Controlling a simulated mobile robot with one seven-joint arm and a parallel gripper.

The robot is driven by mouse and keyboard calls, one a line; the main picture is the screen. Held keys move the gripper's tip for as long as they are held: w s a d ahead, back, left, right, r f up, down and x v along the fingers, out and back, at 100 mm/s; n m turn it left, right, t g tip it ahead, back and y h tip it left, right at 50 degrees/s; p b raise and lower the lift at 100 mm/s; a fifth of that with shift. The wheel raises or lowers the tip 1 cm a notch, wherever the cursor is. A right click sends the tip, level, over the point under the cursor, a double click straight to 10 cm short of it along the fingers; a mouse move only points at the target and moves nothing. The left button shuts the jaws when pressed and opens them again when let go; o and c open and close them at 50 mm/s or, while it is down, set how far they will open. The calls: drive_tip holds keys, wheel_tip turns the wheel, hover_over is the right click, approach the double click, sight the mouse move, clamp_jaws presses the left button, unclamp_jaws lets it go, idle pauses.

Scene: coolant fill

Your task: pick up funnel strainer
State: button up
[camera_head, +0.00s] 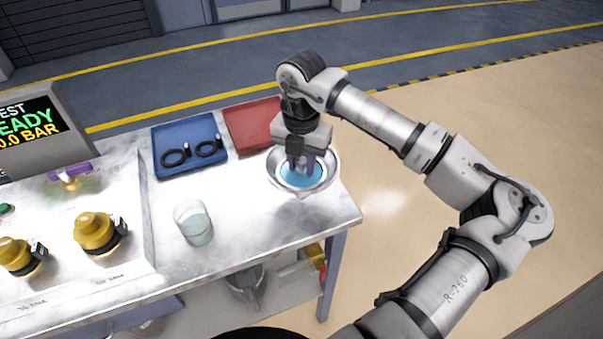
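A round silver bowl-shaped piece with a blue inside (275,175), which looks like the funnel strainer, is at the right end of the metal table. My gripper (300,165) points straight down over its middle, with the fingertips within the outline of its rim. The fingers hide part of the blue inside. I cannot tell whether they touch it, or whether they are open or shut. The underside of the piece is hidden.
A blue tray (163,137) with black rings and a red tray (243,118) lie behind. A clear cup (192,222) stands to the left. Yellow-capped fittings (93,228) and a display (32,125) are further left. A grey container (245,284) sits on the lower shelf.

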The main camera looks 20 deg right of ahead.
drive_tip(key=c, duration=0.5)
drive_tip(key=shift+r, duration=0.15)
